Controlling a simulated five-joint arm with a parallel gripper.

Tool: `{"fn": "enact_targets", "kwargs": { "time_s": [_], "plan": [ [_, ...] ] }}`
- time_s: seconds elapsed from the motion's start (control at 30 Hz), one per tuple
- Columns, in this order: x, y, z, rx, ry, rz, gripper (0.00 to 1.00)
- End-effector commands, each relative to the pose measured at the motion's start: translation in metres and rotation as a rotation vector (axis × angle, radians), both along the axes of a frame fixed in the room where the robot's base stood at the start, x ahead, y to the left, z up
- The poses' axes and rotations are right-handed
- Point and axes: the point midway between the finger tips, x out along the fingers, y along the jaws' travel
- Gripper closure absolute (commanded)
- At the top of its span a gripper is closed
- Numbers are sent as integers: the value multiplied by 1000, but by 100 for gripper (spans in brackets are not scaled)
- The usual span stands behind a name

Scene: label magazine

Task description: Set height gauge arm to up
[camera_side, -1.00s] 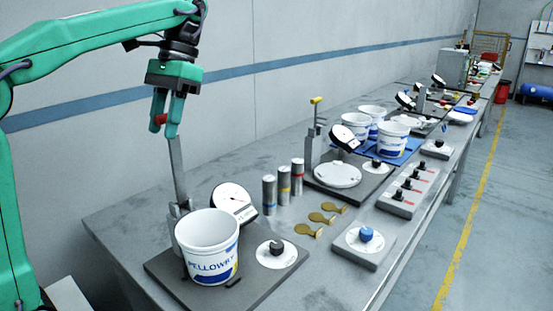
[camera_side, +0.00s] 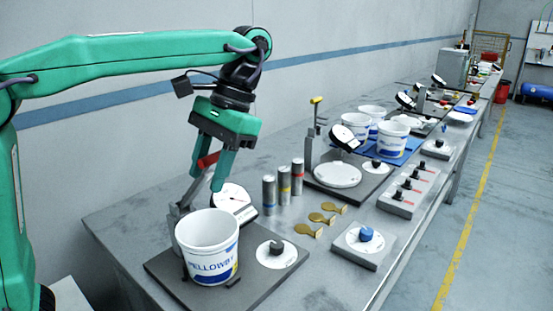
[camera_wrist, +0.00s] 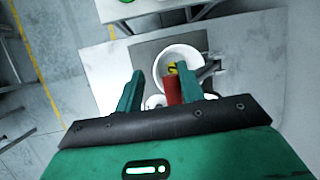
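The height gauge arm is a grey bar with a red grip (camera_side: 207,160). In the side view it leans up and to the right from its pivot, behind the white bucket (camera_side: 207,255), clearly off upright. My gripper (camera_side: 208,178) is above and behind the bucket, its fingers on either side of the red grip. In the wrist view the red grip (camera_wrist: 172,90) lies between the spread fingers, close to the right one, with a gap to the left one. Whether it touches the right finger I cannot tell. A round white dial (camera_side: 231,199) sits beside the bucket.
A grey base plate (camera_side: 175,283) carries the bucket and a black knob (camera_side: 276,247). A second gauge with a yellow-tipped post (camera_side: 316,100) stands farther back. The bench's left corner is clear.

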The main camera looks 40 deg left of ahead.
Motion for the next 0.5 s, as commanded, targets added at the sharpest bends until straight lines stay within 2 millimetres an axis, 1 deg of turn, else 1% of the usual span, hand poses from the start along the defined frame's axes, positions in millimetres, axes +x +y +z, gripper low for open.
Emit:
{"fn": "enact_targets", "kwargs": {
  "time_s": [0.1, 0.5],
  "plan": [
    [0, -13, -13, 12, -2, -8, 62],
    [0, -42, -60, 39, -17, -21, 62]
  ]
}}
